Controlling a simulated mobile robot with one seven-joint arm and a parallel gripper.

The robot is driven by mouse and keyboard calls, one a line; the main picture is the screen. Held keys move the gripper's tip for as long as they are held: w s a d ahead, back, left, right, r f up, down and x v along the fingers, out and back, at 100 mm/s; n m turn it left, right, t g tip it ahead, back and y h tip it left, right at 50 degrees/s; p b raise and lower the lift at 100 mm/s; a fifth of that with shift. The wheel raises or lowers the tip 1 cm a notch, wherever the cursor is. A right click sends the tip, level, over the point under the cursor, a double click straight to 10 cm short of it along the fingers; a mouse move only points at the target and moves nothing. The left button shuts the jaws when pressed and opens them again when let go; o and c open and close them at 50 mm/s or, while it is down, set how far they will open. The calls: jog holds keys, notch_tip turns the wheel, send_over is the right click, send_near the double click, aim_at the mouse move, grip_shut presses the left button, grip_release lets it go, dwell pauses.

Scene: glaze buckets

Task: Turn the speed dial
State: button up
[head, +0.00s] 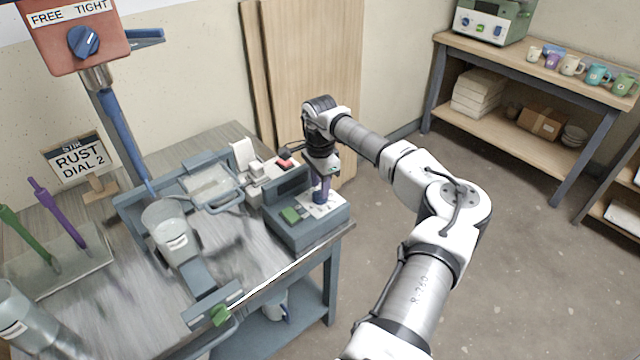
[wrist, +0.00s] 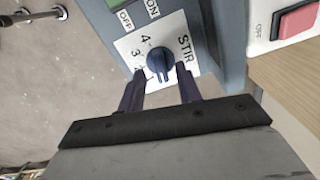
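The speed dial (wrist: 160,62) is a round dark blue knob on a white plate marked STIR, with numbers around its left side. A small pale mark shows on its lower edge; I cannot tell which number it points to. The plate is on a blue-grey control box (head: 312,232) at the table's right edge. My gripper (wrist: 161,73) is open, its two dark fingers on either side of the dial's lower part; contact is unclear. In the head view my gripper (head: 322,196) points down over the box and hides the dial. A sign (head: 80,160) reads STIR, RUST, DIAL 2.
A green ON/OFF switch (head: 291,215) is beside the dial. A device with a red switch (head: 284,163) stands behind the box. A FREE/TIGHT knob (head: 83,42) is on the red head. Open floor lies right.

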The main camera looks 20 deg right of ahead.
jog(key=shift+f, duration=0.8)
grip_shut()
